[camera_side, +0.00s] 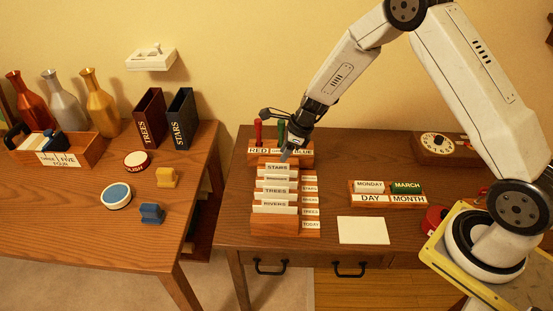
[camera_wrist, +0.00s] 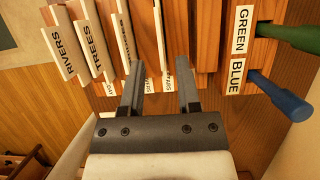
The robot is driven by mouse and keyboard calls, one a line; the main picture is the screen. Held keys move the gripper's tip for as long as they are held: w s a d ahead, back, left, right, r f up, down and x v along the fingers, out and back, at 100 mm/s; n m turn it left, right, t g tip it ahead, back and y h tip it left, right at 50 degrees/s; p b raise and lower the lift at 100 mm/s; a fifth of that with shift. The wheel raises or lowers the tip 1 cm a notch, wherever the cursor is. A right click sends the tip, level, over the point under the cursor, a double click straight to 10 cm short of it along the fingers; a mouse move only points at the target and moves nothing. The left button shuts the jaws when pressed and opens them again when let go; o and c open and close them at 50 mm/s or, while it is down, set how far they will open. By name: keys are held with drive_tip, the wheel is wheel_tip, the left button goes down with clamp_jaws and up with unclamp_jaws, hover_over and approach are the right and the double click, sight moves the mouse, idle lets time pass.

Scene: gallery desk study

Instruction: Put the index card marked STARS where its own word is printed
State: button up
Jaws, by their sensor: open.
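The white index card marked STARS (camera_side: 277,168) stands upright at the back of a row of cards in the wooden card rack (camera_side: 272,226). Cards marked TREES (camera_side: 275,190) and RIVERS (camera_side: 275,205) stand in front of it, with others between whose words are hard to read. My gripper (camera_side: 286,155) is open and empty, just above and behind the STARS card. In the wrist view, my gripper's fingers (camera_wrist: 160,80) are apart over the rack's card edges.
On the left table, a STARS binder (camera_side: 181,118) stands beside a TREES binder (camera_side: 149,118).

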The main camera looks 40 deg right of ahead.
drive_tip(key=shift+v, duration=2.2)
drive_tip(key=s+a+r+n+h, duration=0.1)
drive_tip(key=s+r+n, duration=0.3)
drive_tip(key=s+n, duration=0.6)
drive_tip(key=s+a+r+n+h, duration=0.1)
drive_tip(key=s+r+n, duration=0.3)
drive_tip(key=s+n, duration=0.7)
drive_tip(key=n+h, duration=0.1)
drive_tip(key=n, duration=0.5)
drive_tip(key=shift+r+g, duration=0.3)
drive_tip(key=shift+r, duration=0.05)
